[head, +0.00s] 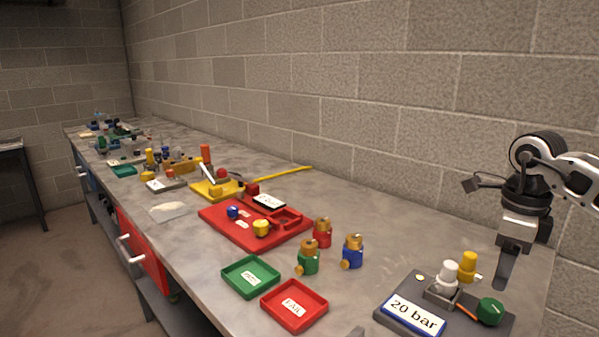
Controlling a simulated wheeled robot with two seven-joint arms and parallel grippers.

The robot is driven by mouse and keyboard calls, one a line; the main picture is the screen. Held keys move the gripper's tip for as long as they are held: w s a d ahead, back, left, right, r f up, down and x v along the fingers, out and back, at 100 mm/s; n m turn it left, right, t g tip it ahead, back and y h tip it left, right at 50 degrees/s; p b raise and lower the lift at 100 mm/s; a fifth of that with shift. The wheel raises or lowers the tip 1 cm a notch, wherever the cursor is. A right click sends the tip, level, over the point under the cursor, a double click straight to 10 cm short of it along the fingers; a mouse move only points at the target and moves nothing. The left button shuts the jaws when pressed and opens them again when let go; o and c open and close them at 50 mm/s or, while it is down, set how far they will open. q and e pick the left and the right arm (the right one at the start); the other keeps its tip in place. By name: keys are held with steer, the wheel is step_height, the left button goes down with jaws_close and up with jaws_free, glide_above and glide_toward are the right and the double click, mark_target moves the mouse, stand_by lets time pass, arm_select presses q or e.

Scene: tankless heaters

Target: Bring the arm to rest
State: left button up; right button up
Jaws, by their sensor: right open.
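My right gripper (506,270) is at the right of the head view, pointing down, with my right arm coming in from the right edge. It is open, and I see nothing held in it. It hangs above the right end of the workbench, over or just behind the dark test block (388,313) labelled "20 bar". I cannot tell the exact gap, and the fingers overlap in this view. My left gripper is not in view.
The test block carries a white fitting (448,273), a yellow fitting (469,266) and a green knob (490,311). Green (308,258), blue (352,252) and red (322,233) valves stand nearby. Green (232,287) and red (310,321) trays lie in front. A block wall (390,100) runs behind.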

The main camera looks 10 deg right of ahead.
step_height(320, 180, up, 7)
glide_above(492, 305)
step_height(492, 305, down, 16)
steer(key=shift+w+r, duration=0.1)
steer(key=n, duration=0.4)
steer(key=n+b, duration=0.1)
steer(key=n, duration=0.3)
steer(key=shift+r, duration=0.1)
steer(key=n, duration=0.3)
steer(key=shift+n+b, duration=0.4)
steer(key=shift+r+n, duration=0.25)
steer(key=shift+n, duration=0.05)
steer(key=shift+r, duration=0.85)
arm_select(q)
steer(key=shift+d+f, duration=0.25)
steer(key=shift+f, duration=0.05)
arm_select(e)
steer(key=shift+r, duration=0.25)
